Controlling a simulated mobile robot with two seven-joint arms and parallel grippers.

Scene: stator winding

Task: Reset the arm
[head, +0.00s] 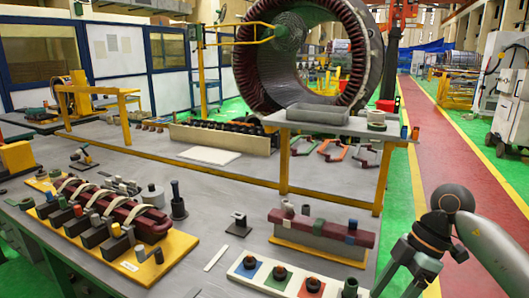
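My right arm (492,245) comes in from the lower right corner, grey with a dark wrist joint. My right gripper (402,278) hangs at the bottom edge, pointing down and left, to the right of the bench front. My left arm and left gripper are not in view.
The grey bench carries a yellow-based coil fixture (150,262), a dark red bar on a grey block (322,232), a white plate with coloured squares (250,270) and a dark post (178,203). A raised shelf (340,124) stands behind. A large stator ring (368,60) is at the back.

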